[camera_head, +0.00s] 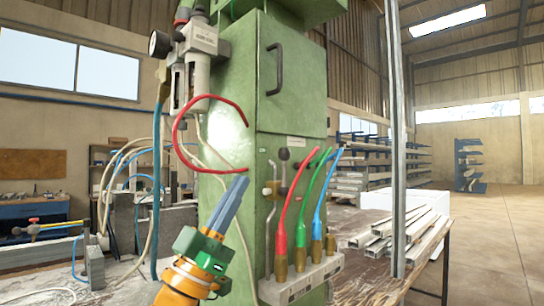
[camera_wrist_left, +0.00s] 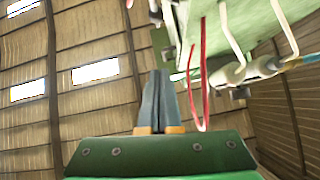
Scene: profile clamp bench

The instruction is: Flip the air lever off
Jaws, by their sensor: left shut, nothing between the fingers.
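The green machine cabinet (camera_head: 289,80) stands in the middle of the head view. On its lower front is a small valve (camera_head: 270,190) with a pale body, and black knobs (camera_head: 284,154) sit above it. I cannot tell for certain which of these is the air lever or how it is set. My left gripper (camera_head: 242,180) is shut and empty, its grey fingers pointing up in front of the cabinet, left of the valve. Its fingers also show in the left wrist view (camera_wrist_left: 160,74), where the lever cannot be made out. My right gripper is out of view.
Red, green (camera_head: 315,200) and blue hoses rise from brass fittings on a grey manifold (camera_head: 300,278) right of the gripper. A red hose (camera_head: 176,125) loops beside the filter unit (camera_head: 196,65). Metal profiles (camera_head: 412,228) lie on the bench at right, behind an upright post (camera_head: 397,150).

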